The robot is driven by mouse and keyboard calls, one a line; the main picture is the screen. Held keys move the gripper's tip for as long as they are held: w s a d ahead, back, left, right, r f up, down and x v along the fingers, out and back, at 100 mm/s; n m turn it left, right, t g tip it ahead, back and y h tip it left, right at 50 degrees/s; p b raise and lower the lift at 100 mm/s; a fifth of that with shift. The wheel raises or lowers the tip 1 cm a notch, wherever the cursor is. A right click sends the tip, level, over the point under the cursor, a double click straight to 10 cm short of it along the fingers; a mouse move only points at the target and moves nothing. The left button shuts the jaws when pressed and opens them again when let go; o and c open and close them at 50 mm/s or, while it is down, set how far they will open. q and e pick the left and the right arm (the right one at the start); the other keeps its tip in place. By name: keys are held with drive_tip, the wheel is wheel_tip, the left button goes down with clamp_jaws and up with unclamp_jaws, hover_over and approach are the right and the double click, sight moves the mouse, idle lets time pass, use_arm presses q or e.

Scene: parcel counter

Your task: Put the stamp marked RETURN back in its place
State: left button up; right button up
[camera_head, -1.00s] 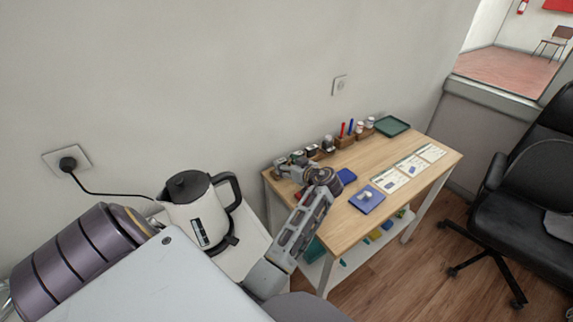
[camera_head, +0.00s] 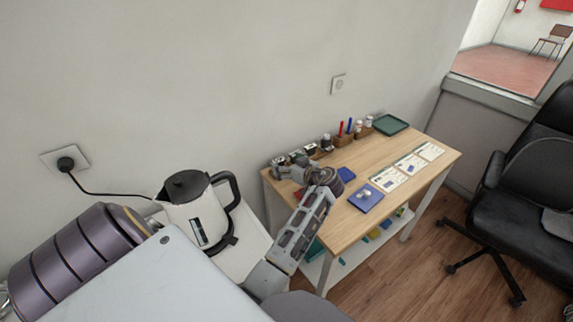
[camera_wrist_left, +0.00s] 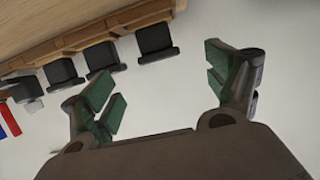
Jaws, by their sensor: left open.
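My left gripper (camera_head: 279,166) is at the back left of the wooden table (camera_head: 408,190), by the stamp row. In the left wrist view its green-padded fingers (camera_wrist_left: 162,85) are apart with nothing between them. A wooden rack (camera_wrist_left: 85,35) there holds several black stamps (camera_wrist_left: 100,57), all to the upper left of the fingers, apart from them. In the head view the row of stamps (camera_head: 326,143) runs along the table's back edge. I cannot read any marking, so I cannot tell which stamp is RETURN. My right gripper is not in view.
A blue pad (camera_head: 366,205) with a small pale object lies near the front; another blue pad (camera_head: 346,174) is behind my wrist. Printed cards (camera_head: 411,164), a pen holder (camera_head: 343,140) and a green tray (camera_head: 390,124) lie further right. A kettle (camera_head: 198,213) stands left.

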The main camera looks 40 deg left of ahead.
use_arm(q)
drive_tip(key=v, duration=0.7)
drive_tip(key=shift+d+f, duration=0.15)
drive_tip(key=shift+d, duration=0.05)
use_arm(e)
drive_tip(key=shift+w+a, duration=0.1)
use_arm(q)
drive_tip(key=shift+x, duration=4.05)
drive_tip(key=shift+a+r, duration=0.1)
drive_tip(key=shift+r, duration=0.3)
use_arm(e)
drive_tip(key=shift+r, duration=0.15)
use_arm(q)
wheel_tip(320, 180, up, 14)
drive_tip(key=p, duration=1.4)
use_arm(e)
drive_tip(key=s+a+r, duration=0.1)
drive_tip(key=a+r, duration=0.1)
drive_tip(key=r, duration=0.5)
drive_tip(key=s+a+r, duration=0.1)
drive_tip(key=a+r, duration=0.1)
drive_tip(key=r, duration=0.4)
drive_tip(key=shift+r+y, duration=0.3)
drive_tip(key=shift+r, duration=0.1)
use_arm(q)
drive_tip(key=shift+r+p, duration=0.45)
drive_tip(key=shift+p, duration=0.1)
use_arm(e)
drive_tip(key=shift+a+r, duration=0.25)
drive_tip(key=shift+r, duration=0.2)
